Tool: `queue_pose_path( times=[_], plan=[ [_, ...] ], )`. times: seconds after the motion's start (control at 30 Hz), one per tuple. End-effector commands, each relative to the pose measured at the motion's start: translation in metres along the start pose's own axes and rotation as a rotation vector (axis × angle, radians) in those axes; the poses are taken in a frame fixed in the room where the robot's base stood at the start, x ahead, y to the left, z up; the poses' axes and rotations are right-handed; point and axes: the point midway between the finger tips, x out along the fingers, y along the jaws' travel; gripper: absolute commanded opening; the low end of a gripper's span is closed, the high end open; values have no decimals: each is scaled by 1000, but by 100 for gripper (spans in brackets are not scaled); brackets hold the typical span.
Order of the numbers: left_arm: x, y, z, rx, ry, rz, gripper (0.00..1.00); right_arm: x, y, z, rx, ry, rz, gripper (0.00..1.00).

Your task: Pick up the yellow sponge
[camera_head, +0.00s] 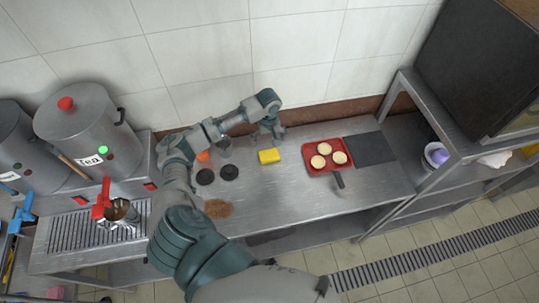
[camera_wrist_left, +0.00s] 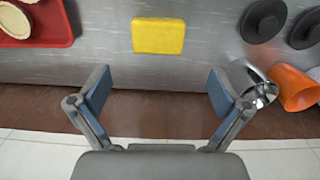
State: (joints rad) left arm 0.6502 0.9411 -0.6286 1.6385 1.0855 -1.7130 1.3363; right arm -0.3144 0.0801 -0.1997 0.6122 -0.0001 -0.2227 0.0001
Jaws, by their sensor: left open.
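The yellow sponge (camera_head: 269,156) lies flat on the steel counter, left of the red tray. It also shows in the left wrist view (camera_wrist_left: 158,36), ahead of and centred between the fingers. My left gripper (camera_head: 266,130) is just behind the sponge on the wall side, apart from it. In the left wrist view, its two fingers (camera_wrist_left: 157,92) are spread wide with nothing between them. My right gripper does not show in either view.
The red tray (camera_head: 313,167) with several pale round pieces lies right of the sponge; a dark mat (camera_head: 370,149) is beyond it. Black discs (camera_head: 205,177), an orange cup (camera_head: 203,156) and a metal cup (camera_wrist_left: 262,90) stand left. The tiled wall is close behind.

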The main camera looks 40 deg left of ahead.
Motion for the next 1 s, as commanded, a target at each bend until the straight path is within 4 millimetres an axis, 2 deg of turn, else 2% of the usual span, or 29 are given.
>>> queue_pose_path(
  times=[0.1,0.2,0.43,0.7,0.97,1.0],
  plan=[
    [27,0,0,-1,-3,-2,100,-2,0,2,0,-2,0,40],
    [42,0,-1,0,-3,-1,100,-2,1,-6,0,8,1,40],
    [59,0,-2,-1,-1,-1,100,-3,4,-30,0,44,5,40],
    [99,1,-3,0,0,-1,100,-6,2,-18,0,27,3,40],
    [104,0,-3,2,1,0,100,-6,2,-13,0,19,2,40],
    [103,0,-3,2,1,0,98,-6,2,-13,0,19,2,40]
  ],
)
